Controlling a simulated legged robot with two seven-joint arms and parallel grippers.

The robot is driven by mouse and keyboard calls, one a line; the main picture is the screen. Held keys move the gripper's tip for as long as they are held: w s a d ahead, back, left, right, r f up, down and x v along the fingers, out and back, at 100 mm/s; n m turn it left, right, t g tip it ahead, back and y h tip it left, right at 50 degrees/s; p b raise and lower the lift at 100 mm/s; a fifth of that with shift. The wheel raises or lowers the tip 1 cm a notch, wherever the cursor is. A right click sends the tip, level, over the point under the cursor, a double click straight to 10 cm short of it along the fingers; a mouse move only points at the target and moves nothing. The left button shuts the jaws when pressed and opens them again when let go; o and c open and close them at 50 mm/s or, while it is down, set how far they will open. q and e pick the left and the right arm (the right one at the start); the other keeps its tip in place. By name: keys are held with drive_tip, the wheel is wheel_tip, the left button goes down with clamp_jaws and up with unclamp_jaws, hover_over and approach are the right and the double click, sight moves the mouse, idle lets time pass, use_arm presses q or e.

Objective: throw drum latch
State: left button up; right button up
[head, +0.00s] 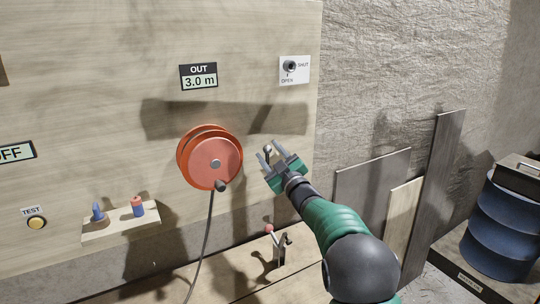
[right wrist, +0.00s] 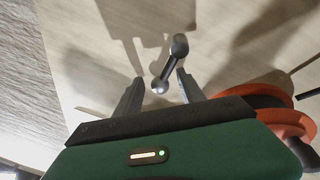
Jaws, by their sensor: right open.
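The orange drum (head: 213,158) is mounted on the pale wooden panel, with a dark crank knob low on its face and a cable hanging down. My right gripper (head: 269,152) is just right of the drum, open. In the right wrist view, a short dark grey lever with rounded ends (right wrist: 171,64), likely the drum latch, stands out from the panel. Its pale lower end appears between the open fingers (right wrist: 159,76), with no grip on it. In the head view the fingers mostly hide this lever. The drum's edge (right wrist: 278,120) shows at the right. My left gripper is not in view.
A red-tipped lever (head: 270,229) stands below my gripper. A small shelf (head: 121,224) holds two pegs at left. Boards (head: 372,185) and a blue barrel (head: 503,228) stand right.

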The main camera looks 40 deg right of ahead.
drive_tip(key=shift+s, duration=0.1)
drive_tip(key=b+v, duration=0.3)
drive_tip(key=v, duration=1.3)
drive_tip(key=shift+s+f, duration=0.15)
drive_tip(key=shift+s, duration=0.1)
drive_tip(key=shift+f, duration=0.1)
